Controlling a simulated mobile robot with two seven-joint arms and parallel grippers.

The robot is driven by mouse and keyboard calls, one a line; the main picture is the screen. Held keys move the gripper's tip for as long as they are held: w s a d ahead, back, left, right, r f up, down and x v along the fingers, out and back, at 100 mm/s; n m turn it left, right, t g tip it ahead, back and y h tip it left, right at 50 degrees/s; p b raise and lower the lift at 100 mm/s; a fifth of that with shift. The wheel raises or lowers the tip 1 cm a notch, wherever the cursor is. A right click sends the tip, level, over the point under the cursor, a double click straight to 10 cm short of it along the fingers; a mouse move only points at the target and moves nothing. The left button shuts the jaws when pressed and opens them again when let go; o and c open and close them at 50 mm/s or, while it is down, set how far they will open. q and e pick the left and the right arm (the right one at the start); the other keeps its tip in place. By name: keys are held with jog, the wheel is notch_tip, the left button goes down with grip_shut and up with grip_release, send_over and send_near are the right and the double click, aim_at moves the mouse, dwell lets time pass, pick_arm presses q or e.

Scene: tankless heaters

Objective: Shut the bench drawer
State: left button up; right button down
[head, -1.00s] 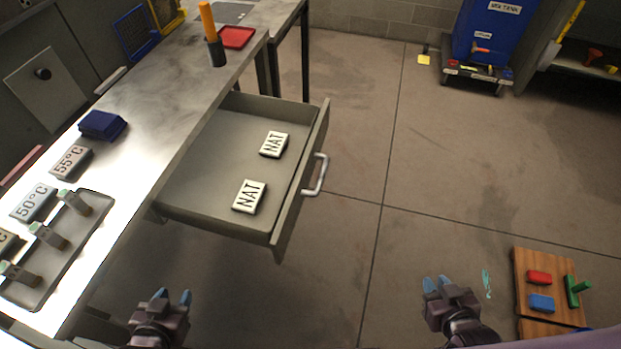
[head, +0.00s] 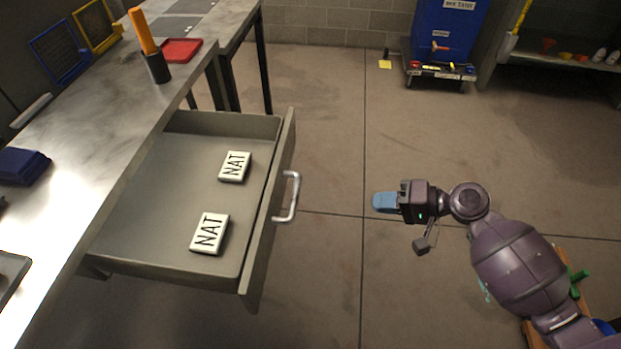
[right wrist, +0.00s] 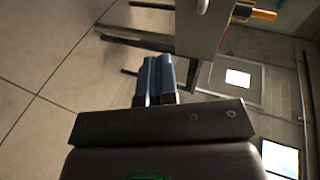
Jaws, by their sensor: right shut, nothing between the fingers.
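The bench drawer (head: 170,190) stands pulled out from under the steel bench, with two white NAT blocks, one farther back (head: 235,167) and one nearer (head: 210,233), lying in it. Its front panel (head: 262,225) carries a pale bar handle (head: 291,197) on the outer side. My right gripper (head: 384,202) is to the right of the handle, apart from it, with its blue fingers pointing left toward the drawer front. The fingers are together and empty; they also show in the right wrist view (right wrist: 155,78). My left gripper is out of view.
The bench top (head: 120,125) holds an orange-handled tool in a dark cup (head: 156,66), a red tray (head: 181,50) and a dark blue block (head: 22,166). A blue tank (head: 449,30) on a cart stands at the back.

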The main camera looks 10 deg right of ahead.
jog(key=w+a+y+b, duration=0.1)
jog(key=w+a, duration=0.2)
jog(key=a, duration=0.3)
jog(key=w+a+r+g+y+b, duration=0.1)
jog(key=w+a, duration=0.3)
jog(key=a, duration=0.3)
jog(key=shift+w+a+r+y, duration=0.15)
jog(key=shift+w+a+y, duration=0.1)
jog(key=shift+y, duration=0.05)
jog(key=shift+a, duration=0.15)
